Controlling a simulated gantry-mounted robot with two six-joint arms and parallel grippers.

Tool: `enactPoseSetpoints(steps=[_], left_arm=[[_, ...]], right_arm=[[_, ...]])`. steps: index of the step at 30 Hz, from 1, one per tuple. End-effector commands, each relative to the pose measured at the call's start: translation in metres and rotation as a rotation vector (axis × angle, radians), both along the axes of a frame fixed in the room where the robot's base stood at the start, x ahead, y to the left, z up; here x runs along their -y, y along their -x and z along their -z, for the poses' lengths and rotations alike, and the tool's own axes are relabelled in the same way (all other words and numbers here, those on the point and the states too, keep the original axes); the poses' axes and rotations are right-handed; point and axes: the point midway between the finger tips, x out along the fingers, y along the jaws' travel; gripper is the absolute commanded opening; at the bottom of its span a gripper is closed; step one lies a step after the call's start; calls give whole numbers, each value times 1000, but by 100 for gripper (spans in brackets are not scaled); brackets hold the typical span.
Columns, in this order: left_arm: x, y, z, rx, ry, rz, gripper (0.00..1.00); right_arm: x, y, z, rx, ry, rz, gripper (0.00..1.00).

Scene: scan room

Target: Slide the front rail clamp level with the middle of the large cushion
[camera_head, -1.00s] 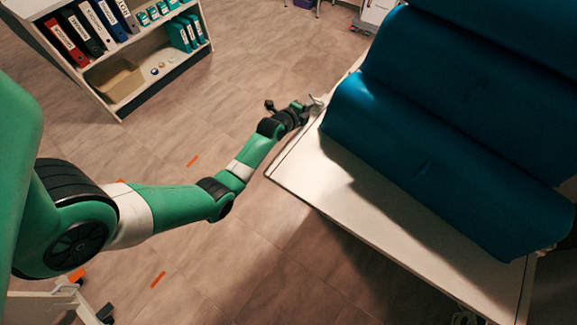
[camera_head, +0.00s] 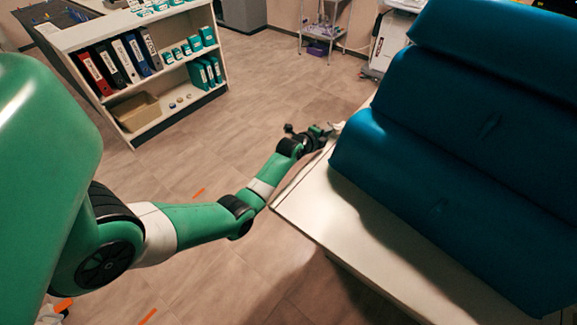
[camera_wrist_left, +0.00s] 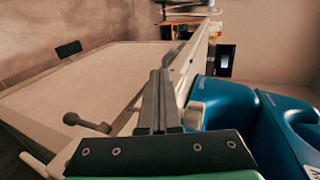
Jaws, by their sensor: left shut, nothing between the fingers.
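Blue cushions (camera_head: 450,155) lie on a white table (camera_head: 325,215); I cannot tell which is the large one. My left gripper (camera_head: 327,131) is at the table's left edge, beside the cushions' far left end. In the left wrist view its fingers (camera_wrist_left: 160,90) are shut together with nothing between them. A small pale part (camera_head: 337,127), possibly the rail clamp, shows by the fingertips; I cannot tell if they touch it. A dark knob on a rod (camera_wrist_left: 72,118) sits left of the fingers in the wrist view. My right gripper is not in view.
A white shelf (camera_head: 75,40) with binders and boxes stands at the upper left. A wire trolley (camera_head: 322,30) and a white cabinet (camera_head: 393,42) stand at the back.

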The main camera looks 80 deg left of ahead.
Motion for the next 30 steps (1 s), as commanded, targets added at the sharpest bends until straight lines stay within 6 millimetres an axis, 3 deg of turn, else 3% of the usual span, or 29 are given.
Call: enactPoseSetpoints(steps=[9,15,30], left_arm=[[41,48,-30,0,0,-2,0],[61,71,-40,1,0,-1,0],[65,76,-40,1,-1,-1,0]], right_arm=[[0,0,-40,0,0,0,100],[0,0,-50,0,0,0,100],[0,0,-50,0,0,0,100]])
